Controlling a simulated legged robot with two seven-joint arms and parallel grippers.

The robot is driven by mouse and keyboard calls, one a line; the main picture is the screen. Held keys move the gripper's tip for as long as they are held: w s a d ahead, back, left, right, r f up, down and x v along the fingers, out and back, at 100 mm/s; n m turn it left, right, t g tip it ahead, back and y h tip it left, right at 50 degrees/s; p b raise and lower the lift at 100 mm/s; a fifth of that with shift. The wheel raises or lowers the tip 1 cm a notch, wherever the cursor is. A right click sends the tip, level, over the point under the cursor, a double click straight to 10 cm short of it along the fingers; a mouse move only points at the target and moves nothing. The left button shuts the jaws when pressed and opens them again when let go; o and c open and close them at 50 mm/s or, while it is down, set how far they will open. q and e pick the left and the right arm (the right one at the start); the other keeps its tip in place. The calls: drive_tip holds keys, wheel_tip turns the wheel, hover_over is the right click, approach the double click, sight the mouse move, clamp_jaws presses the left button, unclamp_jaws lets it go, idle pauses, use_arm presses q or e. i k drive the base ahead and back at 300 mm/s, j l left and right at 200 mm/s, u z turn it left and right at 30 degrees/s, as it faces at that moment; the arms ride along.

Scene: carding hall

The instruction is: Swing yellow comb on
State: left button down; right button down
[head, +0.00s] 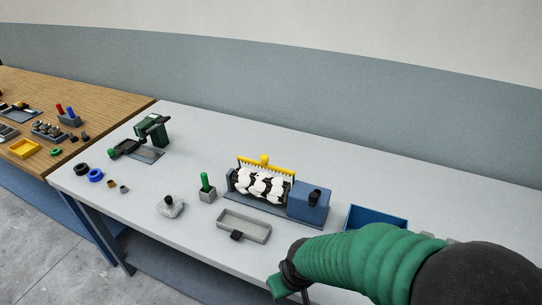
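The yellow comb (281,171) is a long toothed bar with a round yellow knob (264,158) on top. It stands along the back upper side of a drum (262,185) covered in white and black tufts. Whether its teeth touch the tufts is too small to tell. The drum sits on a blue-grey base with a blue box (308,204) at its right end. My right gripper (288,284) is low at the table's front edge, in front of and apart from the drum; its fingers are not clear. My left gripper is out of view.
A grey tray (262,220) lies in front of the drum. A pot with a green handle (205,185) and a white lump with a dark knob (170,206) stand left. A blue bin (372,213) is right, partly behind my arm. A green device (153,131) stands back left.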

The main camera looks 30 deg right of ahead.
sight(264, 159)
drive_tip(key=z, duration=2.25)
drive_tip(key=i+j, duration=0.15)
drive_tip(key=j, duration=0.2)
drive_tip(key=i+j, duration=0.2)
drive_tip(key=j, duration=0.15)
